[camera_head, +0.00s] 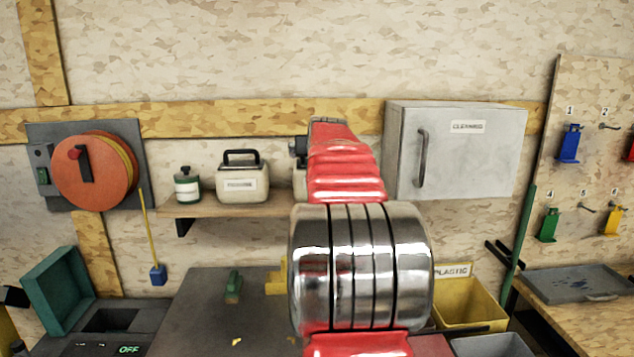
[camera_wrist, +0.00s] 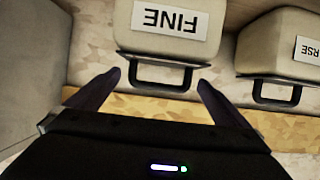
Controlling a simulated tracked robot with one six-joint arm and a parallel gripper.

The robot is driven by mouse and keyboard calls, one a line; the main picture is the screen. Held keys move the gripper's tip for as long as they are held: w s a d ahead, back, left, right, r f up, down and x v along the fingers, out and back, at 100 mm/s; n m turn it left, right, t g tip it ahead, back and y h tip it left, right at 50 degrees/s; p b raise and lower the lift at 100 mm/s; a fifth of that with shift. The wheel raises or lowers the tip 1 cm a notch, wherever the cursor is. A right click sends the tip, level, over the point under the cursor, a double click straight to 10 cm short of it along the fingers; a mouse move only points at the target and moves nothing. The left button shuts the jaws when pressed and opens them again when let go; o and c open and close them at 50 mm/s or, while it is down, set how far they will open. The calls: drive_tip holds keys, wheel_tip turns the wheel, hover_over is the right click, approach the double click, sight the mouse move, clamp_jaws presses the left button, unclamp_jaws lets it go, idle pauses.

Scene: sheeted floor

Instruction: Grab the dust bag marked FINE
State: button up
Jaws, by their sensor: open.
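The dust bag marked FINE (camera_wrist: 166,48) is cream-coloured with a white label and a dark loop handle (camera_wrist: 162,87). It appears upside down in the wrist view. My gripper (camera_wrist: 160,78) is open, its two dark fingers on either side of the handle. The jaws are not closed on it, and I cannot tell whether either finger touches it. In the head view my red and chrome arm covers most of this bag; only a pale sliver of it (camera_head: 299,182) shows on the shelf at the arm's left edge.
A similar bag, its label ending in RSE (camera_wrist: 275,50), stands beside it; in the head view it sits on the wooden shelf (camera_head: 222,207). A green and white canister (camera_head: 187,186) stands further left. A grey wall cabinet (camera_head: 455,155) is close on the right.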

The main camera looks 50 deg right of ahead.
drive_tip(key=shift+c, duration=0.5)
drive_tip(key=c, duration=1.7)
